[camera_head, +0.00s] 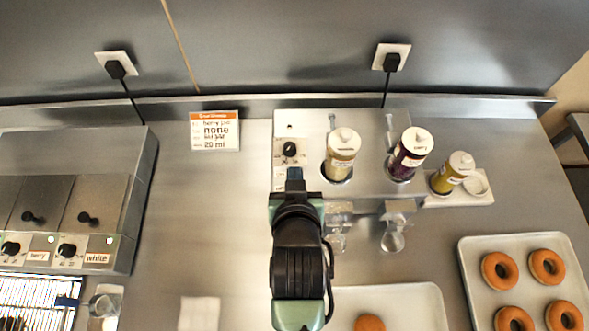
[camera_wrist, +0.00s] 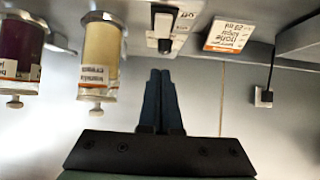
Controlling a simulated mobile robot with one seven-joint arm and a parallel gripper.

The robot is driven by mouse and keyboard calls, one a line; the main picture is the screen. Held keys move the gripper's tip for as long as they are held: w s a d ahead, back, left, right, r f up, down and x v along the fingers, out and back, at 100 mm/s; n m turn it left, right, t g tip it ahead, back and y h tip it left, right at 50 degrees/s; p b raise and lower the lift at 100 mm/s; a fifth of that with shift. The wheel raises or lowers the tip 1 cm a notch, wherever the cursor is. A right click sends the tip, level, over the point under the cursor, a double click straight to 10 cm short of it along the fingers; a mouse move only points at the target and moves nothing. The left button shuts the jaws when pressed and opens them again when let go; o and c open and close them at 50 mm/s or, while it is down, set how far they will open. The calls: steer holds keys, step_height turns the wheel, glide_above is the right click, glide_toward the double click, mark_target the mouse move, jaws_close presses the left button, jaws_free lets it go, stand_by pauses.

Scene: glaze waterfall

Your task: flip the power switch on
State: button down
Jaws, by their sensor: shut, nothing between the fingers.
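The power switch appears in the wrist view as a small light lever (camera_wrist: 163,25) in a dark surround on a white plate, with small labels beside it. Its position is too small to read surely. A black knob (camera_head: 290,148) sits behind it on the same dispenser panel; it also shows in the wrist view (camera_wrist: 165,46). My gripper (camera_head: 294,174) is shut and empty, fingers pointing at the panel just in front of the knob. In the head view it hides the switch. In the wrist view the fingertips (camera_wrist: 161,72) show below the knob; contact cannot be told.
Several sprinkle or glaze jars (camera_head: 341,155) stand right of the panel. An order card (camera_head: 214,131) stands left. A doughnut tray (camera_head: 470,270) lies at right, another tray (camera_head: 425,300) at front. A machine with knobs (camera_head: 130,205) fills the left. Bare counter (camera_head: 190,220) lies between.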

steer(key=x, duration=0.3)
steer(key=shift+r, duration=0.1)
step_height(320, 180, down, 2)
steer(key=shift+w+f+p, duration=0.15)
steer(key=shift+f+p, duration=0.1)
steer(key=shift+p, duration=0.3)
steer(key=shift+w+f, duration=0.2)
steer(key=shift+f, duration=0.6)
steer(key=shift+f, duration=0.2)
steer(key=shift+w+f, duration=0.25)
steer(key=shift+w, duration=0.1)
steer(key=shift+r, duration=0.1)
